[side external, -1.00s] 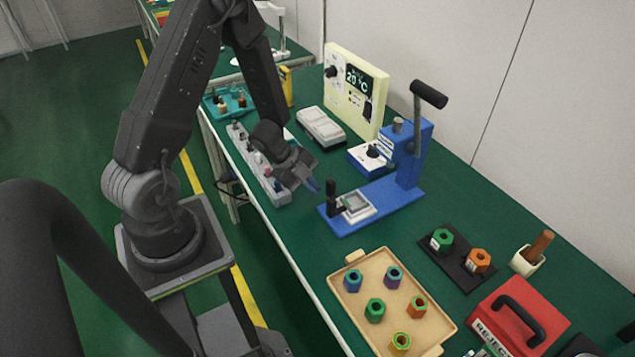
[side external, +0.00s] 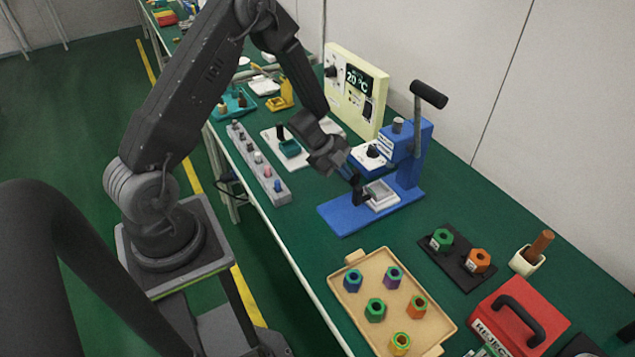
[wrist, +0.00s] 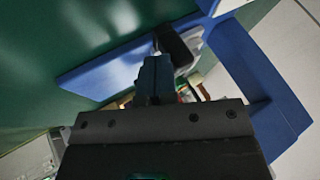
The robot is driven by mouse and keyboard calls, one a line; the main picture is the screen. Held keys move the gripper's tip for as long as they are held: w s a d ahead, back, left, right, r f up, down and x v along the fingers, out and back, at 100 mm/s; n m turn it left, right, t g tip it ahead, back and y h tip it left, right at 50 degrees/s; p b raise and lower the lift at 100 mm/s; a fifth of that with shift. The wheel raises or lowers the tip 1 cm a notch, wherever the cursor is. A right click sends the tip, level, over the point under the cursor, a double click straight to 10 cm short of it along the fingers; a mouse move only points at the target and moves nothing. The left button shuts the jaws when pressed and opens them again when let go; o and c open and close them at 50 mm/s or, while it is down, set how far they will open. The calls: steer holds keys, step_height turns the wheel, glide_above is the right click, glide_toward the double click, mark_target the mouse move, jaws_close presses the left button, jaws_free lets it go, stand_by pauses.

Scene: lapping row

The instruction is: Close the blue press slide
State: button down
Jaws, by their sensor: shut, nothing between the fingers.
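The blue press (side external: 343,212) stands on the green bench, with an upright column and a black-gripped lever. Its slide, a pale plate with a square recess (side external: 381,190), sits on the base close to the column. A dark upright handle (side external: 357,191) is at the slide's outer end. My gripper (side external: 349,174) is shut and empty, its tip at the handle, seemingly touching it from the outer side. In the wrist view, the shut fingers (wrist: 154,76) meet the black handle (wrist: 174,46) above the blue base (wrist: 112,72). The fingers and wrist hide most of the slide there.
A wooden tray (side external: 346,318) with several coloured hex parts lies in front of the press. A black stand (side external: 455,263) and a red reject box (side external: 548,322) are to the right. A grey rail (side external: 247,153) and a cream temperature panel (side external: 340,64) stand behind.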

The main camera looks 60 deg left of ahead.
steer(key=shift+w, duration=1.4)
steer(key=shift+s, duration=0.15)
